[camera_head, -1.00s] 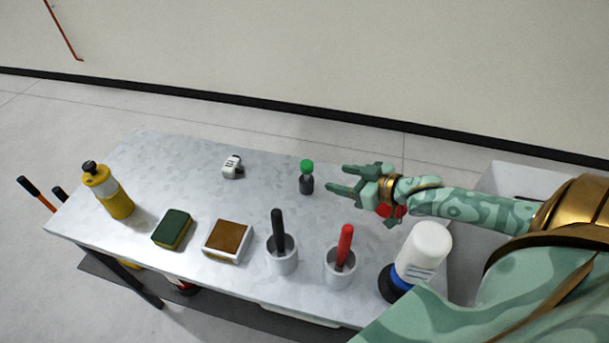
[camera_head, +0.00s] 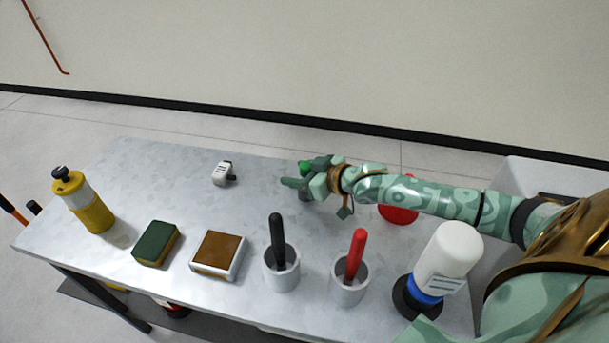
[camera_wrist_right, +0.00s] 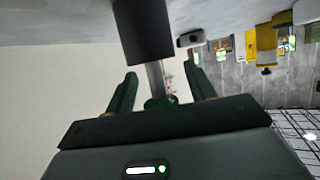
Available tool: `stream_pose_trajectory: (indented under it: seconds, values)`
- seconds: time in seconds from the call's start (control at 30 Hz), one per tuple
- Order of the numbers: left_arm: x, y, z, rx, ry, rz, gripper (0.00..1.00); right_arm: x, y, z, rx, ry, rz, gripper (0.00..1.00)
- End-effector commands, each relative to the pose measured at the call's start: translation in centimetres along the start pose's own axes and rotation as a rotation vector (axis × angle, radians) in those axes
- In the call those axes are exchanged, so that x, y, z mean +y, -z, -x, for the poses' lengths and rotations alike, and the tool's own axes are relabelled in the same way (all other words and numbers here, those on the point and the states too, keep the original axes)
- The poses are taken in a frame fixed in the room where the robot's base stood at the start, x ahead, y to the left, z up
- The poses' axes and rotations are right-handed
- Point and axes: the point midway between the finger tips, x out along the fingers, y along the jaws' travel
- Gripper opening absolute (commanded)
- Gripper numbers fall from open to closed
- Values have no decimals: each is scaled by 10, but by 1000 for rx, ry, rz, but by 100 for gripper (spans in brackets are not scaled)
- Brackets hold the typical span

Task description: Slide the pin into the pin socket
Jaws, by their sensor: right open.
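A pin with a green knob (camera_head: 305,168) stands upright at the back of the table, mostly hidden by my right gripper in the head view. In the right wrist view its metal shaft (camera_wrist_right: 155,80) shows, running into a dark cylinder (camera_wrist_right: 143,30). Whether this cylinder is the pin socket I cannot tell. My right gripper (camera_head: 303,176) is open around the pin; in the right wrist view the shaft and knob lie between its fingers (camera_wrist_right: 160,78), with gaps on both sides. A small white block with a dark part (camera_head: 223,174) stands to the left. My left gripper is not in view.
Along the front stand a yellow bottle (camera_head: 92,210), a green sponge (camera_head: 155,242), a brown-topped pad (camera_head: 218,252), two cups with black (camera_head: 277,235) and red (camera_head: 355,255) handles, and a white bottle (camera_head: 446,250). A red object (camera_head: 400,215) lies beneath my right forearm.

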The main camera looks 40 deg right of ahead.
Motion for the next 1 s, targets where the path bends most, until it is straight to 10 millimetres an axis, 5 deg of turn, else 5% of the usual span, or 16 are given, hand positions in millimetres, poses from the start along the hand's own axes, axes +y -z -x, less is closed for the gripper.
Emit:
stream_pose_trajectory:
  seconds: [0.1,0.3,0.63,1.0]
  values:
    - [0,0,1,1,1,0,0,0,1,1,1,0,0,54]
    - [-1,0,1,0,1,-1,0,0,1,1,0,0,0,6]
    - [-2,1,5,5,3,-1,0,0,9,4,3,0,1,6]
    - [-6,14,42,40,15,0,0,0,82,35,6,0,3,5]
